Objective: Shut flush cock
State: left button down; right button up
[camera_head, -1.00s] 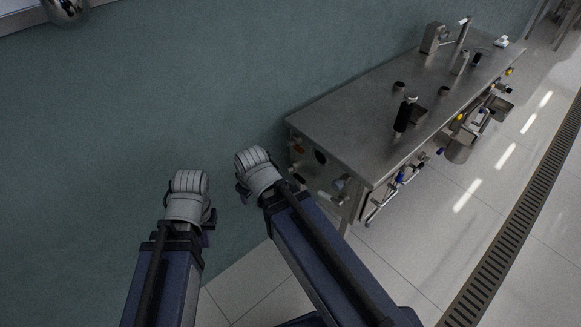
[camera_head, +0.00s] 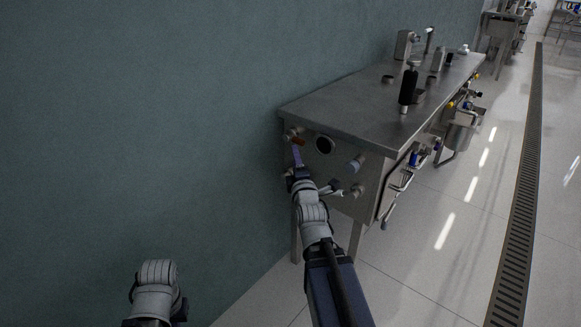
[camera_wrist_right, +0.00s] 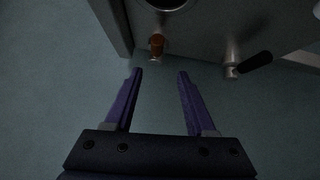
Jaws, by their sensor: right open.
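The end panel of a steel bench (camera_head: 371,195) carries several fittings. A small orange-brown fitting (camera_head: 295,138) is at its upper left, and a valve with a black lever (camera_wrist_right: 249,64) shows at the right in the right wrist view. I cannot tell for sure which is the flush cock. My right gripper (camera_head: 297,157) is at the panel's left part, just below the orange-brown fitting. In the right wrist view (camera_wrist_right: 160,75) its purple fingers are apart and empty, with this fitting (camera_wrist_right: 157,44) beyond the gap. My left arm's wrist is at the lower left; its fingers are hidden.
A dark round opening (camera_head: 325,145) and a pale knob (camera_head: 357,163) are on the same panel. A black-handled tool (camera_head: 408,88) stands on the bench top. A green wall (camera_head: 130,130) borders the left. The tiled floor at right has a long drain grate (camera_head: 519,230).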

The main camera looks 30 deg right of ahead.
aim_at(298, 142)
jog(key=shift+t+h, duration=0.3)
jog(key=shift+h, duration=0.2)
jog(key=shift+s+d+x, duration=0.1)
jog(key=shift+d+x, duration=0.1)
jog(key=shift+x, duration=1.05)
jog(key=shift+s+d+x, duration=0.1)
jog(key=shift+d+x, duration=0.15)
jog(key=shift+x, duration=1)
jog(key=shift+s+d+x, duration=0.1)
jog(key=shift+d+x, duration=0.1)
jog(key=shift+x, duration=1.05)
grip_shut()
